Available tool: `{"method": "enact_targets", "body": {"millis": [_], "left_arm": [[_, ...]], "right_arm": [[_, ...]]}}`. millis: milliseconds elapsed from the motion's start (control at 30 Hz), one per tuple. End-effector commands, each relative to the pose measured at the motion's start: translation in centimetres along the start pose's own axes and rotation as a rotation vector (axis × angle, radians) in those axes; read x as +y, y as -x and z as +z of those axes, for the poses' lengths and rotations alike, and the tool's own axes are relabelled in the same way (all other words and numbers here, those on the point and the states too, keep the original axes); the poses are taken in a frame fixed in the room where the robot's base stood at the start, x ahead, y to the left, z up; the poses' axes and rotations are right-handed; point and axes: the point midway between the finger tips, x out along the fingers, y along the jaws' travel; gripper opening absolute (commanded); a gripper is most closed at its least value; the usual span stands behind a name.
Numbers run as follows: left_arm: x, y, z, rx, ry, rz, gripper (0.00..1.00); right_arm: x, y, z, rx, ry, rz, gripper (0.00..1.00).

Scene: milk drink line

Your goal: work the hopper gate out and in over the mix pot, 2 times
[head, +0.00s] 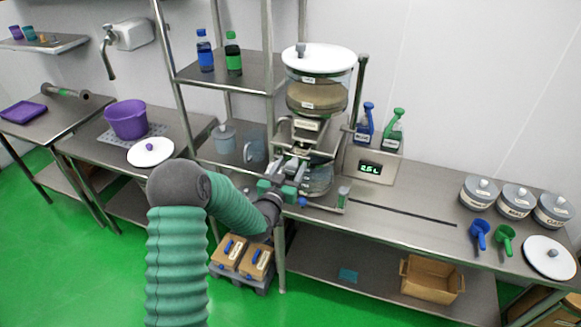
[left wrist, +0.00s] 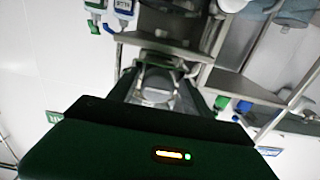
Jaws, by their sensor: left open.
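The hopper (head: 318,97), a clear cylinder with a white lid and light brown powder inside, stands on a metal frame on the bench. Its gate area (head: 303,151) is below the funnel, partly hidden by my gripper. The mix pot (head: 318,181), a clear rounded vessel, sits under the hopper. My left gripper (head: 290,170) is open at the front left of the frame, close to the gate; contact cannot be told. In the left wrist view its dark green body fills the lower part, with the metal hopper frame (left wrist: 155,82) beyond. My right gripper is not in view.
A scale display (head: 370,169) reads about 2.5 L. A shelf rack (head: 230,80) rises left of the hopper. Lidded canisters (head: 514,201) and scoops (head: 480,234) are at right.

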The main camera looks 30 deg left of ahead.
Motion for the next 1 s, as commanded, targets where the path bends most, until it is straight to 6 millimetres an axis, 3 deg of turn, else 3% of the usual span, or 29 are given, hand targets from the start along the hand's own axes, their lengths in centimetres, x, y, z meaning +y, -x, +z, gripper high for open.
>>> {"method": "enact_targets", "body": {"millis": [133,567,867,1000], "left_arm": [[0.1,0.0,0.0,0.0,0.0,0.001,0.56],[0.0,0.0,0.1,-0.001,0.001,0.002,0.0],[-0.1,0.0,0.2,-0.003,0.001,0.0,0.0],[-0.1,-1.4,0.7,0.0,0.0,0.0,0.0]], "right_arm": [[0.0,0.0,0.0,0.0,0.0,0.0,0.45],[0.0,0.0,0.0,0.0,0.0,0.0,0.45],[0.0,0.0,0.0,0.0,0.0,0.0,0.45],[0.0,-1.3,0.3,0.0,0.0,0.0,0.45]]}}
